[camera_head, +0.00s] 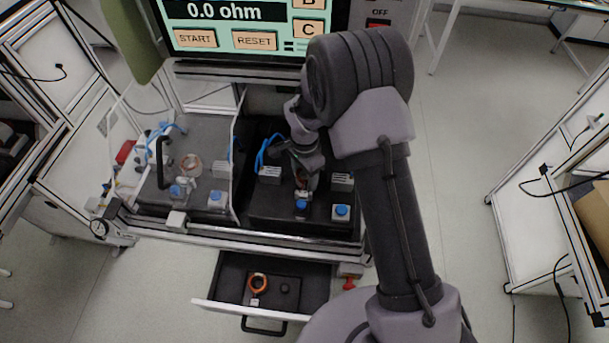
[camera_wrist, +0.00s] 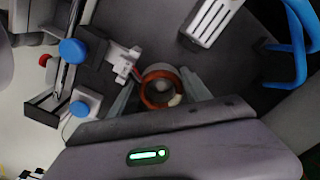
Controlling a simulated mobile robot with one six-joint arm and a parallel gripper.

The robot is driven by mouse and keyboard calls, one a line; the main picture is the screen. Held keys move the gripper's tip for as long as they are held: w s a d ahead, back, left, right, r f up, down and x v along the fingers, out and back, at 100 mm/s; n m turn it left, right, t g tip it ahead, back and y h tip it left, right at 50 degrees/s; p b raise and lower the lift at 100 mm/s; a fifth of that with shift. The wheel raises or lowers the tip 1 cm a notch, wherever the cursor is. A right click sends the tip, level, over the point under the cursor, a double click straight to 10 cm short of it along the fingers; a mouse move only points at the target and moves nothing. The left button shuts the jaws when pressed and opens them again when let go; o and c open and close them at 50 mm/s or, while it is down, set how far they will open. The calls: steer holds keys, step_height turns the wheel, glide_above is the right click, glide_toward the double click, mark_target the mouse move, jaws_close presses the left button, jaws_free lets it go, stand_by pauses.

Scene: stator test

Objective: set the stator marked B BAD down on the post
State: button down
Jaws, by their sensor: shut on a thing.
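My gripper (camera_wrist: 160,76) is shut on a copper-orange ring-shaped stator (camera_wrist: 158,103), with one finger on each side of it. In the head view my gripper (camera_head: 303,183) is low over the right bay of the test bench, between two grey blocks. The held stator is mostly hidden there, with only a little orange showing. No B BAD mark is readable. A grey round centre shows inside the ring in the wrist view; I cannot tell whether it is the post, or whether the stator rests on anything.
Another stator (camera_head: 190,164) stands in the left bay. An open drawer (camera_head: 222,304) below holds an orange stator (camera_head: 258,283) and a dark peg (camera_head: 285,287). Blue buttons (camera_head: 341,211) and a grey block (camera_head: 342,180) flank my gripper. The screen (camera_head: 225,13) reads 0.0 ohm.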

steer(key=shift+c, duration=2.1)
jaws_free()
step_height(320, 180, up, 18)
steer(key=p, duration=0.3)
steer(key=shift+f, duration=0.25)
steer(key=shift+f, duration=0.1)
